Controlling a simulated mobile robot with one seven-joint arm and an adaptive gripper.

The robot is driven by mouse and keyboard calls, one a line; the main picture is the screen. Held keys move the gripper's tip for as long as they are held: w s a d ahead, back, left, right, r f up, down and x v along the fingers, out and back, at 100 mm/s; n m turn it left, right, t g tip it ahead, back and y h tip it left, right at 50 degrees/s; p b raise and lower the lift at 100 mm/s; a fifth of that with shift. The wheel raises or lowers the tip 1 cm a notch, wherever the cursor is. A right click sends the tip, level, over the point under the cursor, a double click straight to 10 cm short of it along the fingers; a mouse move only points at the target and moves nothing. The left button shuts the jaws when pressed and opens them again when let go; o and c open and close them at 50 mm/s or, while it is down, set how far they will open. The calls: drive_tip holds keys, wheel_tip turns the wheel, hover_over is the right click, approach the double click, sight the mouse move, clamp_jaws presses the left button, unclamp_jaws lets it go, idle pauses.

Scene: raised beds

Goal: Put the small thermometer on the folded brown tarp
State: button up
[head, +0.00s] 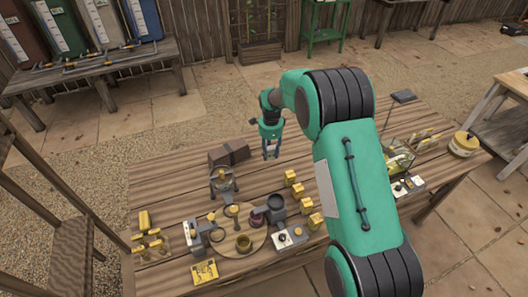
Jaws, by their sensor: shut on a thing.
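The folded brown tarp (230,153) lies on the wooden table near its far edge, left of my gripper. My gripper (271,153) points down over the far part of the table, to the right of the tarp and apart from it in the picture. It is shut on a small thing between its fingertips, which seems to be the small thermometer. The fingers mostly hide it, and it is too small to make out clearly. I see no other thermometer for certain on the table.
A grinder-like device (222,180) stands just in front of the tarp. A round wooden board (238,228) with cups, several yellow blocks (297,191) and small devices fill the near table. Bare planks (180,180) lie left of the tarp. My arm hides part of the right side.

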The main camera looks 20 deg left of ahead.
drive_tip(key=s+a+r+n+b, duration=0.15)
drive_tip(key=a+r, duration=0.35)
drive_tip(key=a, duration=0.7)
wheel_tip(320, 180, up, 5)
hover_over(224, 155)
drive_tip(key=shift+r+n+b, duration=0.15)
drive_tip(key=shift+n+b, duration=0.1)
drive_tip(key=shift+b, duration=0.15)
drive_tip(key=shift+f, duration=2.5)
drive_tip(key=shift+f, duration=0.1)
drive_tip(key=shift+f+b, duration=0.45)
drive_tip(key=shift+f, duration=1.95)
drive_tip(key=shift+f, duration=0.15)
